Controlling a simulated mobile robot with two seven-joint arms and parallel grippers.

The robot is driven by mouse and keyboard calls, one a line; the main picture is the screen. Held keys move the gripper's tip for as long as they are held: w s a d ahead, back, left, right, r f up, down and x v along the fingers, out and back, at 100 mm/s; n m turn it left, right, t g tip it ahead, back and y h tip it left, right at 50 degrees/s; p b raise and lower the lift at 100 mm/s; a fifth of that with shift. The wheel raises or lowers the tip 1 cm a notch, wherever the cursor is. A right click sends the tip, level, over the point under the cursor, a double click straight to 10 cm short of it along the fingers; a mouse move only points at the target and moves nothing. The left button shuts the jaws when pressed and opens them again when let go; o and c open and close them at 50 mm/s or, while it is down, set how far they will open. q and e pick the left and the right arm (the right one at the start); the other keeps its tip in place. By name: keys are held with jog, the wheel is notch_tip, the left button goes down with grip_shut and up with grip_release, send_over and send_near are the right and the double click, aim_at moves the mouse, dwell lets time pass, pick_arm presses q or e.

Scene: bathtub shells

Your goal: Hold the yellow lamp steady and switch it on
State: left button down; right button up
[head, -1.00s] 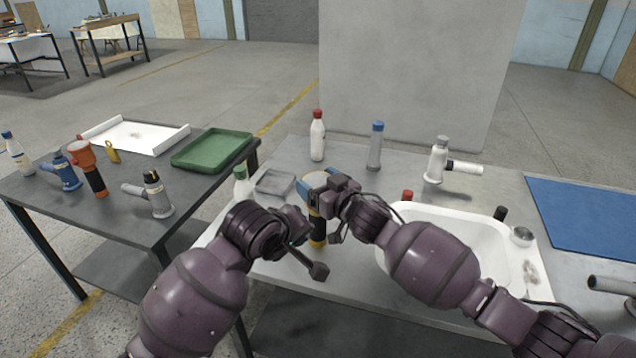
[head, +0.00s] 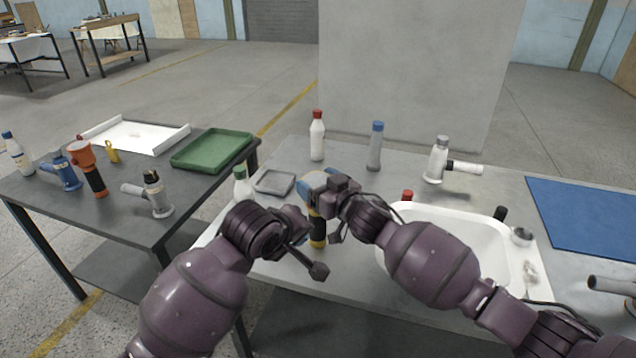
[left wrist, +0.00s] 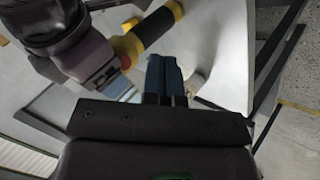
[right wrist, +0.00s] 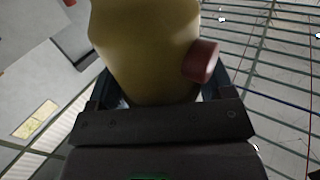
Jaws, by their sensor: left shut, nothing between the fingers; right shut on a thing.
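The yellow lamp has a yellow body and a black-and-yellow handle (head: 317,232). It stands roughly upright over the near left part of the grey table, partly hidden by my arms. My right gripper (head: 318,184) is shut around its upper body. In the right wrist view the yellow body (right wrist: 145,45) fills the space between the fingers, and a red button (right wrist: 202,62) sticks out from its side. My left gripper (left wrist: 165,75) is shut and empty. Its blue fingertips are close to the lamp (left wrist: 150,30) in the left wrist view; I cannot tell whether they touch it.
A white basin (head: 460,245) is set right of the lamp. A small grey tray (head: 274,182) and a green-capped bottle (head: 243,187) stand behind my left arm. Bottles and a white lamp (head: 437,160) stand farther back. Another table at left holds a green tray (head: 212,150) and other lamps.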

pick_arm(q)
jog(key=shift+f, duration=0.1)
dwell(0.7)
jog(key=s+a+f+n+h, duration=0.1)
jog(key=s+a+f, duration=0.2)
jog(key=f, duration=0.1)
jog(key=r+h, duration=0.1)
jog(key=d+r+n+h, duration=0.1)
jog(key=d+r+n+t+h, duration=0.1)
jog(key=r, duration=0.1)
jog(key=shift+s, duration=0.2)
jog(key=shift+w, duration=0.1)
jog(key=w+d, duration=0.2)
jog(key=w, duration=0.6)
jog(key=shift+d, duration=0.4)
jog(key=shift+w, duration=0.3)
dwell(1.8)
jog(key=shift+w+d, duration=0.1)
jog(key=shift+w, duration=0.15)
